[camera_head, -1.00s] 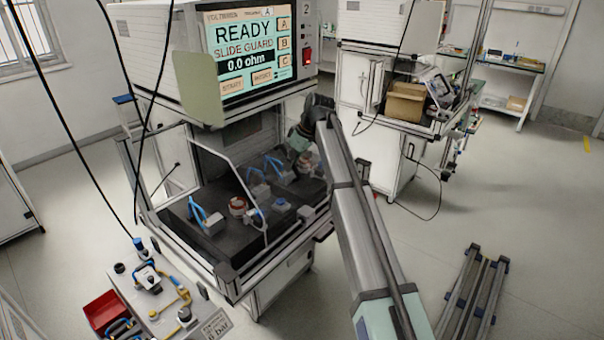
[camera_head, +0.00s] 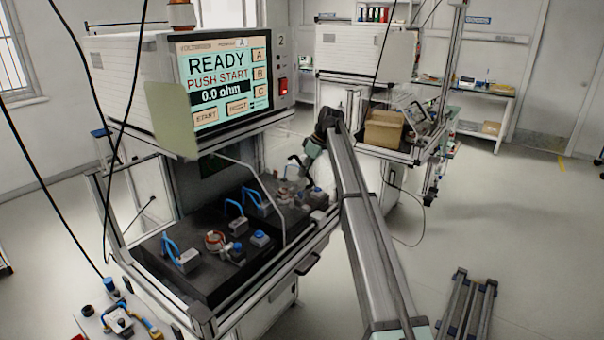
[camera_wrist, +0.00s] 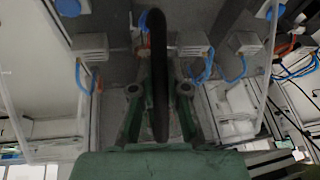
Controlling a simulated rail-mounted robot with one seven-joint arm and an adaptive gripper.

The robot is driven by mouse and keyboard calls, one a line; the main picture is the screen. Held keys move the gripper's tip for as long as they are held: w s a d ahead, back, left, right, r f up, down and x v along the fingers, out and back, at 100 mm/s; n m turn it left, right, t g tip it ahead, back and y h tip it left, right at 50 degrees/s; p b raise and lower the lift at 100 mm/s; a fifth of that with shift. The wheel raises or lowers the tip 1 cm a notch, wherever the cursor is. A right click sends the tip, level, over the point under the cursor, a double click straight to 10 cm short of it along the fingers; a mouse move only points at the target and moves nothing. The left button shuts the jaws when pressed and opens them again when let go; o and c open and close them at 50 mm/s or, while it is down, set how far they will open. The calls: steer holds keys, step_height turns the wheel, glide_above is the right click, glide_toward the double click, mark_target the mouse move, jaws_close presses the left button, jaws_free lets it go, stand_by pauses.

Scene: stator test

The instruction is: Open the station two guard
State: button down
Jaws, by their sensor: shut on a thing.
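The station two guard (camera_head: 270,201) is a clear panel with a thin pale bent edge, standing over the black fixture bed (camera_head: 200,268) in the head view. Its edge is to the right of the red-and-white round part (camera_head: 214,240). My gripper (camera_head: 304,172) is at the right end of the bed. In the wrist view my gripper (camera_wrist: 160,80) is shut on a black curved handle (camera_wrist: 159,60), which runs between the green fingers. The exact finger contact is partly hidden. The screen (camera_head: 221,82) reads "READY", "PUSH START", "0.0 ohm".
Fixtures with blue handles (camera_head: 172,250) stand on the bed. A second bench with a cardboard box (camera_head: 384,129) is behind my arm on the right. Aluminium rails (camera_head: 468,305) lie on the floor at lower right. Black cables hang at the left.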

steer(key=shift+w+d+r, duration=0.1)
steer(key=shift+w, duration=0.15)
steer(key=c, duration=1.4)
jaws_free()
steer(key=shift+w, duration=0.1)
steer(key=v, duration=1.2)
